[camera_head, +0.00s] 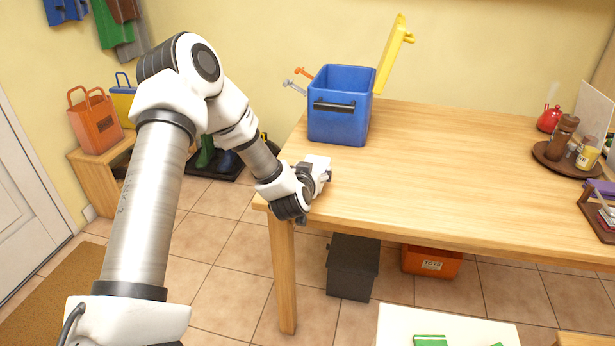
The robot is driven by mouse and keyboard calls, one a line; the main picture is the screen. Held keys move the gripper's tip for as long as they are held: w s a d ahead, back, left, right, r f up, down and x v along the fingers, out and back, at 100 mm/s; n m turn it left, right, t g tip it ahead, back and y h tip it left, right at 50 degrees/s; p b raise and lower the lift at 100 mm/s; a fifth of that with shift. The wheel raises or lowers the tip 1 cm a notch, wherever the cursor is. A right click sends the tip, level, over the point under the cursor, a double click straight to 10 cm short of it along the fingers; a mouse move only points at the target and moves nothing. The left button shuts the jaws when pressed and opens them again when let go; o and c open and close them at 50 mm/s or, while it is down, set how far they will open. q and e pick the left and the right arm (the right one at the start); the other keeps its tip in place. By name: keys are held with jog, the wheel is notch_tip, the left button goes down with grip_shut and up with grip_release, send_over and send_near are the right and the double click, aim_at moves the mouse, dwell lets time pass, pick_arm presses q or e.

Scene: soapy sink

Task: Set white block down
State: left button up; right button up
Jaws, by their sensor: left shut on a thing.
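My left gripper (312,183) is at the left front corner of the wooden table (450,170), shut on the white block (317,162). The top of the block shows as a small pale shape at the gripper's fingers. The rest of it is hidden by the gripper. I cannot tell whether the block touches the tabletop. My right gripper is not in view.
A blue box (340,105) with a raised yellow lid (395,50) stands at the table's back left. A round brown tray (565,158) with bottles is at the far right. The middle of the tabletop is clear. A white surface (390,325) is at the bottom.

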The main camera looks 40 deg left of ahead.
pick_arm(q)
jog(key=shift+a+f, duration=0.45)
jog(key=shift+f, duration=0.2)
jog(key=shift+a+f, duration=0.45)
jog(key=shift+f, duration=0.15)
jog(key=shift+w+f, duration=0.2)
jog(key=shift+f, duration=0.25)
jog(key=shift+r, duration=0.1)
jog(key=shift+s, duration=0.1)
jog(key=shift+f, duration=0.2)
jog(key=o, duration=1.4)
